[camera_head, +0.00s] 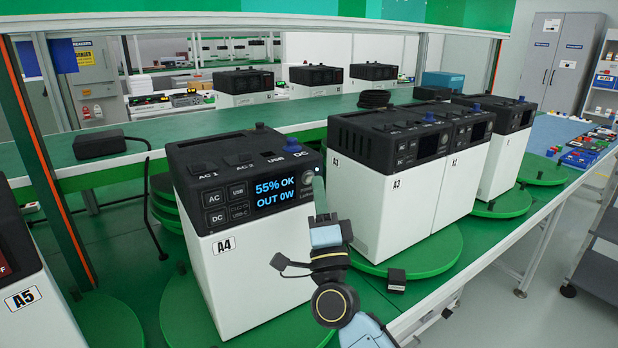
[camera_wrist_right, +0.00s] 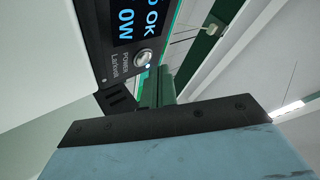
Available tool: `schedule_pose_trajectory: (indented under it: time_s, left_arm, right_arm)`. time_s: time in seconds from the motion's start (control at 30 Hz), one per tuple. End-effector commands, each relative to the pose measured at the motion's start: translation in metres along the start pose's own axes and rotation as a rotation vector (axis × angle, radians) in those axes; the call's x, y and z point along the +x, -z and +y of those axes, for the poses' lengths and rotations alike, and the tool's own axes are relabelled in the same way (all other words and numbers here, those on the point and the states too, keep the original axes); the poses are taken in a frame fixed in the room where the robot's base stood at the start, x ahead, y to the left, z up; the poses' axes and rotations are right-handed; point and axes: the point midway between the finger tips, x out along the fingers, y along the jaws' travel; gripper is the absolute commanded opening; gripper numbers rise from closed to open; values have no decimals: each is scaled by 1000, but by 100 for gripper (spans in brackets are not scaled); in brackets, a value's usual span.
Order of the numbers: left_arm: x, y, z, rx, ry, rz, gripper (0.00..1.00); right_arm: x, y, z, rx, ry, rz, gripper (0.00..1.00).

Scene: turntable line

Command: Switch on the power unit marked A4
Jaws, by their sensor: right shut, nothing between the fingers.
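The power unit marked A4 (camera_head: 222,260) is a white box with a black top on a green round turntable. Its display (camera_head: 276,194) is lit and reads "55% OK, OUT 0W". The round power button (camera_head: 308,174) is right of the display; in the wrist view the silver button (camera_wrist_right: 145,57) has a small lit blue-white dot beside it. My left gripper is not in view.
Unit A3 (camera_head: 375,210) and other units stand on turntables to the right. Unit A5 (camera_head: 22,300) is at the left edge. A small black block (camera_head: 396,281) lies near the A3 turntable. A black adapter (camera_head: 100,145) with a cable sits behind A4.

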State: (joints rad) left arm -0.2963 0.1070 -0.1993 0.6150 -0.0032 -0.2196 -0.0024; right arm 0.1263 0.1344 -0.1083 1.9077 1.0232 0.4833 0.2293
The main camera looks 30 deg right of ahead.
Motion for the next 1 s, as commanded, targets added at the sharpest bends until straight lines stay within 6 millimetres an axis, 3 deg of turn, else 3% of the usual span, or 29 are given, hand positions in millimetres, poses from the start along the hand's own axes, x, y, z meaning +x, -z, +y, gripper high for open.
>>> schedule_pose_trajectory:
  time_s: [0.5, 1.0]
  left_arm:
    - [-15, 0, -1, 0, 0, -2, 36]
    - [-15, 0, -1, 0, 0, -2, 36]
  right_arm:
    - [-32, 23, -24, -1, -1, -1, 0]
    - [-34, 25, -25, -1, 0, 0, 0]
